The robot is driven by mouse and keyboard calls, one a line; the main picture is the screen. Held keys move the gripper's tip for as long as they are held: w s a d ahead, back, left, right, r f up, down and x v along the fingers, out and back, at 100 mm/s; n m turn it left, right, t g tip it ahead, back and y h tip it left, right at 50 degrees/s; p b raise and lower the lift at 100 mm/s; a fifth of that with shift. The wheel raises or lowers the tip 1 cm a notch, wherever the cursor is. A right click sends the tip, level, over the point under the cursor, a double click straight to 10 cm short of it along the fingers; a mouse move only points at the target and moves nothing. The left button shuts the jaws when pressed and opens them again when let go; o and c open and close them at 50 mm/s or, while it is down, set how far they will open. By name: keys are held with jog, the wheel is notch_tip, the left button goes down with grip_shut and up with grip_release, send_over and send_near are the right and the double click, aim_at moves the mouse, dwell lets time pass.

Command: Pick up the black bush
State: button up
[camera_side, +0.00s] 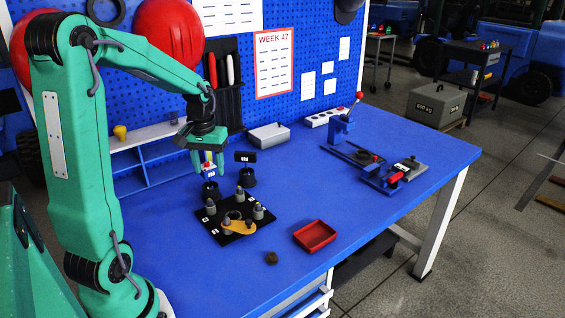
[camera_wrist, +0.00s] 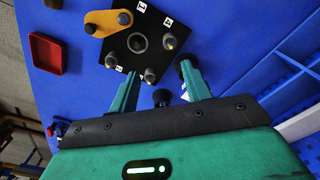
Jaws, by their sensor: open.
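A small dark, squat round piece, which looks like the black bush (camera_side: 271,258), lies on the blue table near its front edge, left of and nearer than the red tray (camera_side: 316,248). In the wrist view a dark round piece (camera_wrist: 53,3), apparently the same bush, is cut by the top edge above the red tray (camera_wrist: 33,62). My gripper (camera_side: 208,163) is open above the back left of the table, away from the bush.
A black plate (camera_side: 222,235) with several grey posts and an orange link stands between gripper and bush. Black round stands (camera_side: 248,180) are below and beside my gripper. A grey box (camera_side: 269,138) and a blue clamp fixture (camera_side: 340,130) stand farther back. The front right is clear.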

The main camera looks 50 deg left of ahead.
jog(key=s+d+r+m+t, duration=0.1)
jog(key=s+d+r+m, duration=0.1)
jog(key=d, duration=0.4)
jog(key=s+d+r+m+t, duration=0.2)
jog(key=s+d+r+m, duration=0.1)
jog(key=d, duration=0.4)
jog(key=s+d+r+m+t, duration=0.1)
jog(key=s+d+r+m, duration=0.1)
jog(key=d+r, duration=0.2)
jog(key=d, duration=0.3)
jog(key=shift+s+d+m+t, duration=0.2)
jog(key=shift+m+t, duration=0.1)
jog(key=shift+t, duration=0.1)
jog(key=shift+s+d+m, duration=0.3)
jog(key=shift+s+d, duration=0.2)
jog(key=shift+c, duration=0.3)
jog(key=shift+w+a, duration=0.1)
jog(key=shift+w, duration=0.05)
